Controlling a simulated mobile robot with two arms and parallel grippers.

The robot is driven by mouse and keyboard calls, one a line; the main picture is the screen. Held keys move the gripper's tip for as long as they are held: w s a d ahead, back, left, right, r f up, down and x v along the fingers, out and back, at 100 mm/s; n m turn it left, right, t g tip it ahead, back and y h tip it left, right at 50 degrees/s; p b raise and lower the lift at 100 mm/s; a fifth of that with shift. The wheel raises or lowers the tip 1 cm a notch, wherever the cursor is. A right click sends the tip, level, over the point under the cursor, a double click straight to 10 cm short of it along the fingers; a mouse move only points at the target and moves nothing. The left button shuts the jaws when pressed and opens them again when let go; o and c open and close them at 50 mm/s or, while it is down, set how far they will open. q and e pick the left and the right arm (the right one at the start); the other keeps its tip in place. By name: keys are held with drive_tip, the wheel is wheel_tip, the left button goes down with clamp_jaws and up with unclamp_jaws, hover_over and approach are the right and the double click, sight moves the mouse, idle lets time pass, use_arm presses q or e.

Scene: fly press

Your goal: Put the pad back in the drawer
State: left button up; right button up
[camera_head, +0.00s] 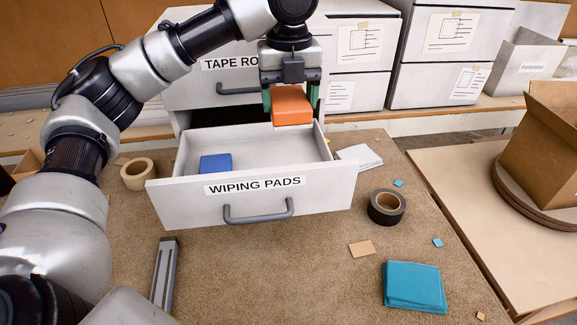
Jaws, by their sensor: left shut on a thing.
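My left gripper (291,96) is shut on an orange pad (292,106), with a green finger on each side of it. It holds the pad above the back right part of the open drawer (250,207). The drawer is labelled "WIPING PADS" and has a grey handle (258,213). A blue pad (215,163) lies inside the drawer at its left. The right part of the drawer floor shows bare. My right gripper is not in view.
A closed drawer labelled "TAPE RO..." (200,92) sits above the open one. A tape roll (138,173), a black tape roll (386,206), teal pads (414,287) and a grey metal bar (164,273) lie on the brown bench. White boxes (445,50) stand behind.

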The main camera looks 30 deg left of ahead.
use_arm(q)
wheel_tip(320, 180, down, 10)
drive_tip(key=shift+a+r+p, duration=0.1)
drive_tip(key=shift+p, duration=0.45)
drive_tip(key=shift+f, duration=0.75)
wheel_tip(320, 180, down, 3)
drive_tip(key=p, duration=0.2)
drive_tip(key=shift+r+p, duration=0.1)
drive_tip(key=shift+p, duration=0.2)
drive_tip(key=shift+f, duration=0.45)
drive_tip(key=o, duration=0.8)
drive_tip(key=shift+c, duration=0.2)
drive_tip(key=shift+o, duration=0.3)
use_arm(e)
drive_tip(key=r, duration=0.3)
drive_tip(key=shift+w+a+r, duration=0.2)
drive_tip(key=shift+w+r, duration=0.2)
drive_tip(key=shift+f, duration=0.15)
